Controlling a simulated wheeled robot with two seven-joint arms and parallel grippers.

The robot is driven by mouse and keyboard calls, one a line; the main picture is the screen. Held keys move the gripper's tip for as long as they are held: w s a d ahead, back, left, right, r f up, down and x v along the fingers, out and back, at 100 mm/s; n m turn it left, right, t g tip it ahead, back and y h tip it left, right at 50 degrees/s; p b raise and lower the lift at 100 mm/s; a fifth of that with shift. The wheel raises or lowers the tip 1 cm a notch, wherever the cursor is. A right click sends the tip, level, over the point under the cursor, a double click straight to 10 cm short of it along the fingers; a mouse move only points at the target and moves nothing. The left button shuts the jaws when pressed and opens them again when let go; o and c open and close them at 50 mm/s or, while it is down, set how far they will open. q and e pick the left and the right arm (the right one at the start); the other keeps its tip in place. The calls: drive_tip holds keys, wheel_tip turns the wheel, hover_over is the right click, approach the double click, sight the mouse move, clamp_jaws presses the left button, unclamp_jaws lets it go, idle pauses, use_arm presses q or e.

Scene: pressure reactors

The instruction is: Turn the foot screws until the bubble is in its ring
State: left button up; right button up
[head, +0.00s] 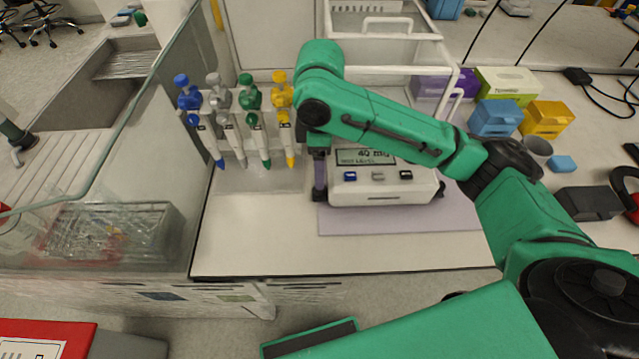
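A white balance (380,190) stands on a lilac mat (400,220) at the middle of the bench. Its display (365,157) reads "40 mg" with a line below that looks like "NOT LEVEL". A dark foot (441,190) shows at its front right corner. My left gripper is out of view.
Several pipettes (237,120) hang on a stand close left of my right gripper. A glass draft shield (385,40) rises behind the balance, partly behind my arm. A blue box (496,118) and a yellow box (546,118) stand right. The bench front is clear.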

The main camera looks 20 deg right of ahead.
wheel_tip(320, 180, down, 7)
drive_tip(key=shift+r, duration=0.15)
drive_tip(key=shift+w, duration=0.1)
clamp_jaws()
drive_tip(key=m+p, duration=0.1)
drive_tip(key=p, duration=0.1)
drive_tip(key=shift+r+p, duration=0.4)
drive_tip(key=shift+f, duration=0.15)
drive_tip(key=shift+f+m, duration=0.2)
drive_tip(key=shift+m, duration=0.1)
unclamp_jaws()
drive_tip(key=shift+r, duration=0.1)
